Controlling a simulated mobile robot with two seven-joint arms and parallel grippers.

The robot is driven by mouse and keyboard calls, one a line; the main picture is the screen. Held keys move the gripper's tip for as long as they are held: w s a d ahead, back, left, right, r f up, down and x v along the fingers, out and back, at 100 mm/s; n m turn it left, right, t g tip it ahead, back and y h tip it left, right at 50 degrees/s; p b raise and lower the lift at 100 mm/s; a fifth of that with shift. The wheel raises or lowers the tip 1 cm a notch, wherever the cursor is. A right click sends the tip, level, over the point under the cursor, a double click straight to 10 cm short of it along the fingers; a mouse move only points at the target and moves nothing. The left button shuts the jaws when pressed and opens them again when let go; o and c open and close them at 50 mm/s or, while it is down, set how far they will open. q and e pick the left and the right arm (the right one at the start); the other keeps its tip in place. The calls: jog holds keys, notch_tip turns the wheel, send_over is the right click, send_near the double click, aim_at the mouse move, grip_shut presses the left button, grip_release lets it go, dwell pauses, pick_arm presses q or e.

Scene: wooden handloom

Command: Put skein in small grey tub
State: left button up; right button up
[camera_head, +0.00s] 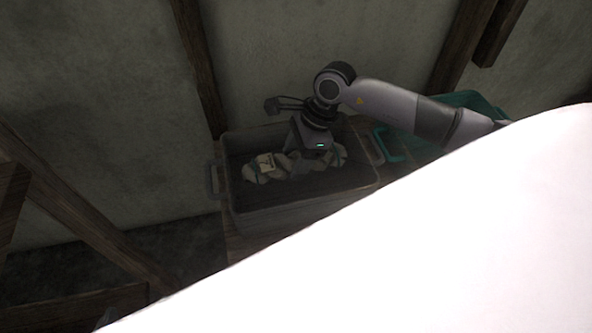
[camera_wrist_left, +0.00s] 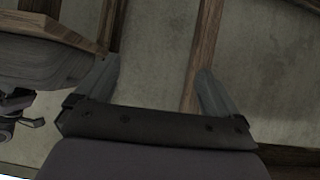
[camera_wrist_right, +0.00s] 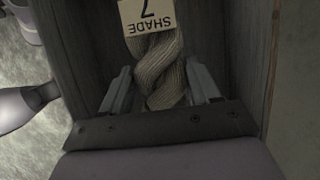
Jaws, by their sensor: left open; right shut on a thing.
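The beige twisted skein (camera_wrist_right: 160,55), with a paper label reading "SHADE 7", lies inside the grey tub (camera_head: 305,208). It also shows in the head view (camera_head: 262,176), within the tub's walls. My right gripper (camera_wrist_right: 161,90) reaches down into the tub and is shut on the skein, a finger on either side. In the head view its fingertips are hidden by its own body and the skein. My left gripper (camera_wrist_left: 158,85) shows only in its wrist view; it is open with nothing between its fingers.
A teal tub (camera_head: 392,147) stands to the right of the grey tub, partly behind my right arm. Wooden beams (camera_head: 198,65) stand against the plaster wall behind. A large white surface fills the lower right of the head view and hides what lies there.

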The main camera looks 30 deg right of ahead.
notch_tip(320, 180, down, 4)
jog(key=shift+f+b, duration=0.1)
jog(key=shift+b, duration=0.35)
pick_arm(q)
jog(key=shift+d+r, duration=0.15)
jog(key=shift+d, duration=0.4)
pick_arm(e)
jog(key=shift+f, duration=0.15)
jog(key=o, duration=0.8)
jog(key=shift+f, duration=0.1)
jog(key=o, duration=0.4)
jog(key=shift+c, duration=0.2)
pick_arm(q)
jog(key=shift+w, duration=0.1)
jog(key=shift+a+r, duration=0.1)
jog(key=shift+r, duration=0.1)
